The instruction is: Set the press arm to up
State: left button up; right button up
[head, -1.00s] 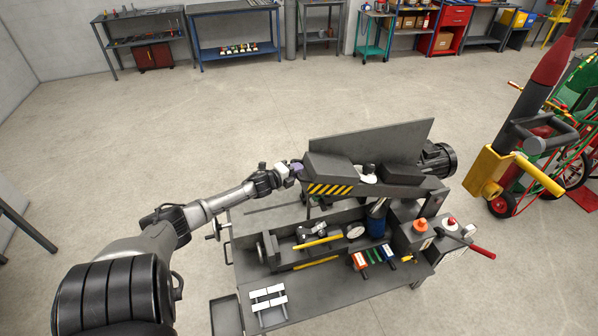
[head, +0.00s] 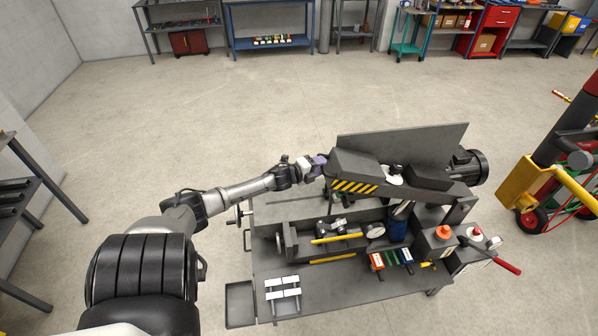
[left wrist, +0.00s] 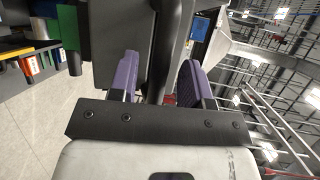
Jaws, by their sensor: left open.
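The press arm (head: 372,171) is a dark grey beam with a yellow-and-black striped side. It lies nearly level above a grey workbench machine, with a motor at its right end. My left gripper (head: 318,165) is at the arm's left end. In the left wrist view my left gripper (left wrist: 160,78) has its two purple fingers apart. A dark bar (left wrist: 168,45) at the arm's end shows between them, with a gap visible beside it. I cannot tell whether either finger touches it. My right gripper is not in view.
The bench (head: 335,285) below holds a vise, coloured-handled tools and white blocks. A control box with a red knob (head: 477,233) stands at its right. A yellow-and-black hand truck (head: 520,185) is farther right. Open floor (head: 220,110) lies behind the bench.

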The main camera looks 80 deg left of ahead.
pick_arm(q)
jog(key=v, duration=1.2)
dwell(0.5)
